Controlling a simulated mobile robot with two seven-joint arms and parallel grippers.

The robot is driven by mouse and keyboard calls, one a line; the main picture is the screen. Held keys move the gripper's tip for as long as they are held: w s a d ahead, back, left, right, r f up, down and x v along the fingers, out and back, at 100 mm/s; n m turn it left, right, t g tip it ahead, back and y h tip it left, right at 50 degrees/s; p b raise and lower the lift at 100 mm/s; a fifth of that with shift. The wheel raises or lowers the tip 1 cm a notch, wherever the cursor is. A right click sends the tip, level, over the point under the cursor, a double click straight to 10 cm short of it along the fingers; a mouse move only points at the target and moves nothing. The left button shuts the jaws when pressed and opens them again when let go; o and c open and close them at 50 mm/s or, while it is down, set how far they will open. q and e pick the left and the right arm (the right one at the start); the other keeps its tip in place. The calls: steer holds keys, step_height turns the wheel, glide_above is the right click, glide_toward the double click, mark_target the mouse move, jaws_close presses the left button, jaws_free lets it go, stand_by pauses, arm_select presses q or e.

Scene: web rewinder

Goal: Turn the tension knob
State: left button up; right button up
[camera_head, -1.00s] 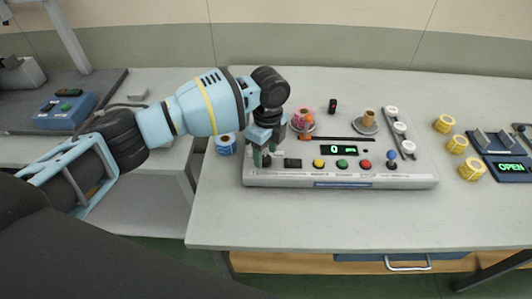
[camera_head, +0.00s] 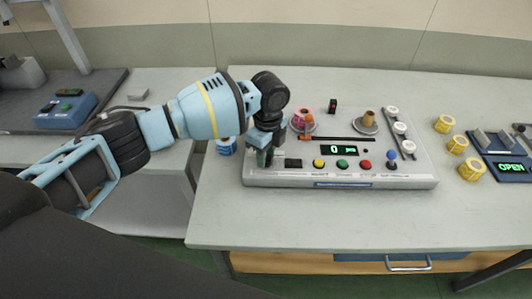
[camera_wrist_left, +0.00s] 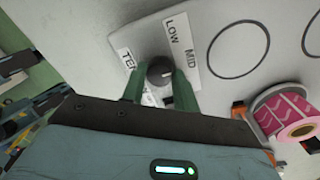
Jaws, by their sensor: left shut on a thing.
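The tension knob (camera_wrist_left: 158,72) is a small dark round knob with a light mark on its top, on the grey rewinder panel in the left wrist view. Labels reading "LOW" and "MID" stand beside it, and a partly covered label starts with "TE". My left gripper (camera_wrist_left: 160,80) has its green fingers on either side of the knob and is shut on it. In the head view the left gripper (camera_head: 264,157) points down at the left end of the rewinder (camera_head: 400,179) and hides the knob. My right gripper is not in view.
A pink roll (camera_wrist_left: 297,125) on a spindle is close to the gripper. The rewinder also has a display reading 0 (camera_head: 338,150), coloured buttons and a blue-topped lever (camera_head: 391,156). Yellow rolls (camera_head: 457,145) stand to the right. The table front is clear.

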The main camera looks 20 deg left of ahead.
arm_select(q)
steer(key=n, duration=0.1)
steer(key=n+p, duration=0.2)
steer(key=shift+r+n, duration=0.25)
steer(key=shift+n, duration=0.15)
steer(key=n+p, duration=0.1)
steer(key=n, duration=0.2)
steer(key=shift+f, duration=0.1)
steer(key=shift+n+p, duration=0.45)
steer(key=shift+n, duration=0.45)
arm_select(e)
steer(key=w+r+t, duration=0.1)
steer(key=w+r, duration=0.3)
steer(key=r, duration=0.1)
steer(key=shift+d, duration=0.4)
arm_select(q)
steer(key=shift+f, duration=0.15)
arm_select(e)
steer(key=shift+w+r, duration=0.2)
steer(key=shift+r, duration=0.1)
arm_select(q)
steer(key=o, duration=1)
steer(key=shift+w+a+r, duration=0.1)
steer(key=shift+r, duration=1.85)
steer(key=shift+w+a+r, duration=0.1)
steer(key=shift+r, duration=1.85)
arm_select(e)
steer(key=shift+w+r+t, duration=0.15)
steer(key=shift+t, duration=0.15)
